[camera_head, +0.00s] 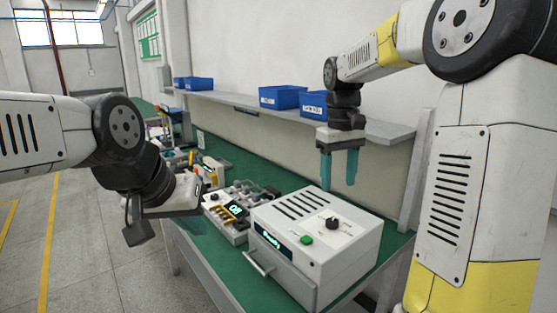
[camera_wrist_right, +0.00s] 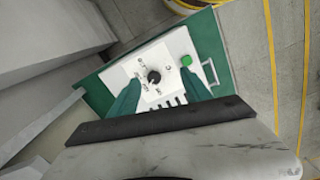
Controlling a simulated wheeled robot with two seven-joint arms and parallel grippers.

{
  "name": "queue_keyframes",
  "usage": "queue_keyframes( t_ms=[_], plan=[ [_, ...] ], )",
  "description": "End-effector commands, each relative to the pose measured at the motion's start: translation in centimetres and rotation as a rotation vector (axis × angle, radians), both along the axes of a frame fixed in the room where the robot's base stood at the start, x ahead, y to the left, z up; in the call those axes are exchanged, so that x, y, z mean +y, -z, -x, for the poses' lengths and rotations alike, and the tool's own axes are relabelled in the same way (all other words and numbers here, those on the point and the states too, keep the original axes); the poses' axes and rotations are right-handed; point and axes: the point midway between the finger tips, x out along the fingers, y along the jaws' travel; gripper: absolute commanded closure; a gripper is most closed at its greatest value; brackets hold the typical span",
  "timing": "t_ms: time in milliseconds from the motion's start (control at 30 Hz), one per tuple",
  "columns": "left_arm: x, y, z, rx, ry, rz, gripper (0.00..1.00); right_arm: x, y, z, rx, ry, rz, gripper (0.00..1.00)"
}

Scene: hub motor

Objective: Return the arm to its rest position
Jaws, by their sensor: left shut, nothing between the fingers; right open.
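My right gripper (camera_head: 338,178) hangs down above the back of the white box, its two teal fingers apart with nothing between them. In the right wrist view the fingers (camera_wrist_right: 160,84) are also apart, and the white box (camera_wrist_right: 150,62) shows below them. My left arm comes in from the left; its gripper (camera_head: 197,190) is over the near edge of the bench, beside the devices. The left fingers are mostly hidden by the wrist, and I see nothing held there.
The white box (camera_head: 342,262) has a black knob, a green button and a front drawer handle. A device with a lit display (camera_head: 236,210) stands left of it on the green bench (camera_head: 262,178). Blue bins (camera_head: 280,97) sit on the shelf behind. The floor (camera_head: 105,240) at left is clear.

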Motion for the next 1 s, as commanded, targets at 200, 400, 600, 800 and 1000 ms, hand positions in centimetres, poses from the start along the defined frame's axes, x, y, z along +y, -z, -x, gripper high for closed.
queue_keyframes(
  t_ms=[200,400,600,800,1000],
  plan=[
    [0.0,0.0,0.0,0.000,0.000,0.000,1.00,0.0,-2.2,7.5,-0.204,0.117,-0.110,0.43],
    [0.0,0.0,0.0,0.000,0.000,0.000,1.00,0.5,-1.8,13.8,-0.375,0.228,-0.212,0.43],
    [0.0,0.0,0.0,0.000,0.000,0.000,1.00,1.1,-0.4,17.6,-0.491,0.311,-0.288,0.43],
    [0.0,0.0,0.0,0.000,0.000,0.000,1.00,1.3,0.3,18.8,-0.528,0.340,-0.311,0.43],
    [0.0,0.0,0.0,0.000,0.000,0.000,1.00,1.3,0.3,18.8,-0.527,0.340,-0.312,0.43]
  ],
)
